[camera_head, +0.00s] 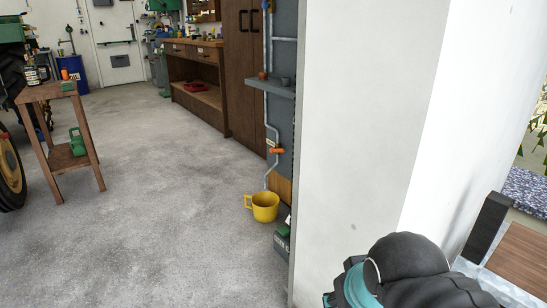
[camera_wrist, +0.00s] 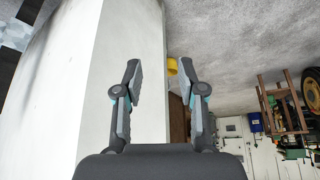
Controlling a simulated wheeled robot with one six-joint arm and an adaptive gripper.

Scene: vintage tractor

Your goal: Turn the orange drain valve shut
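The orange drain valve (camera_head: 277,151) sits on a thin grey pipe (camera_head: 268,117) on the dark wall panel, just left of the white wall, in the head view. Its handle looks roughly level. A yellow bucket (camera_head: 262,207) stands on the floor below the pipe's end; a bit of it also shows in the wrist view (camera_wrist: 172,66). My gripper (camera_wrist: 160,75) is open and empty in the wrist view, with the white wall and floor beyond its fingers. In the head view only part of my arm shows, at the lower right, far from the valve. I cannot make out the valve in the wrist view.
A white wall (camera_head: 363,130) stands between my arm and the valve's panel. A small grey shelf (camera_head: 270,88) is above the valve. A dark box (camera_head: 282,243) is by the wall's foot. A wooden stand (camera_head: 58,159) is at the left. The concrete floor (camera_head: 160,200) between is clear.

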